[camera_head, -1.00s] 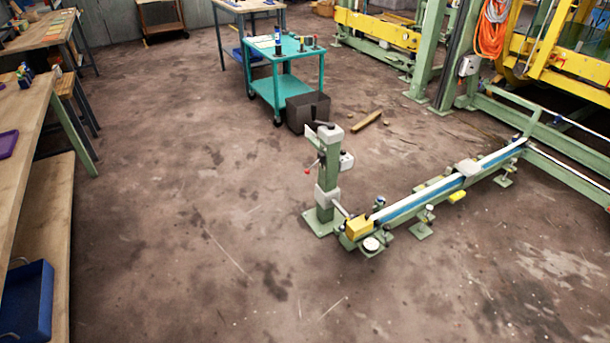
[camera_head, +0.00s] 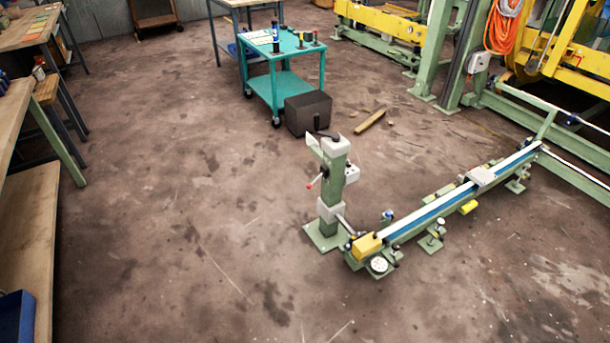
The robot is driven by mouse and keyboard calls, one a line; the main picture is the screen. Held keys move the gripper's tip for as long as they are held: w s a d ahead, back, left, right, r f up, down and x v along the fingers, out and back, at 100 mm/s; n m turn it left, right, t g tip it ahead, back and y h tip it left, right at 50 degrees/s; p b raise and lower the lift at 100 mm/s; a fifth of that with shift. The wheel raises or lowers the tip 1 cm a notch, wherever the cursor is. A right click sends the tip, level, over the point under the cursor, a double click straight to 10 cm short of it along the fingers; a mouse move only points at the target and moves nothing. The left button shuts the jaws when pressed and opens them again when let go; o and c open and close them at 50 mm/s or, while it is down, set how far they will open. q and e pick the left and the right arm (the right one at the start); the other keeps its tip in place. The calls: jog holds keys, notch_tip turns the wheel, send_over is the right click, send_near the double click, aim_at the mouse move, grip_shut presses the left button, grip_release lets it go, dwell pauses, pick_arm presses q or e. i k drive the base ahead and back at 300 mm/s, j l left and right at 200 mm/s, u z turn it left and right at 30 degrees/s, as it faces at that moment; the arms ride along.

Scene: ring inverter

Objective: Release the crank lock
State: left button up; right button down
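A green crank post (camera_head: 329,205) stands upright on a square base plate on the floor, right of the picture's middle. It has a grey-white head (camera_head: 335,146) with a dark handle on top. A lever with a red knob (camera_head: 310,186) sticks out from its left side, and a small grey box (camera_head: 351,173) sits on its right. Which of these parts is the crank lock, I cannot tell at this size. Neither of my grippers shows in the head view.
A long green rail (camera_head: 455,204) with a yellow block (camera_head: 367,245) runs from the post to the back right. Behind stand a dark box (camera_head: 307,113) and a teal cart (camera_head: 284,84). A wooden bench (camera_head: 27,240) lines the left. The floor in front is bare.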

aim_at(309, 186)
jog(key=i+u, duration=0.1)
jog(key=i, duration=0.6)
jog(key=i+l+u, duration=0.15)
jog(key=i, duration=0.55)
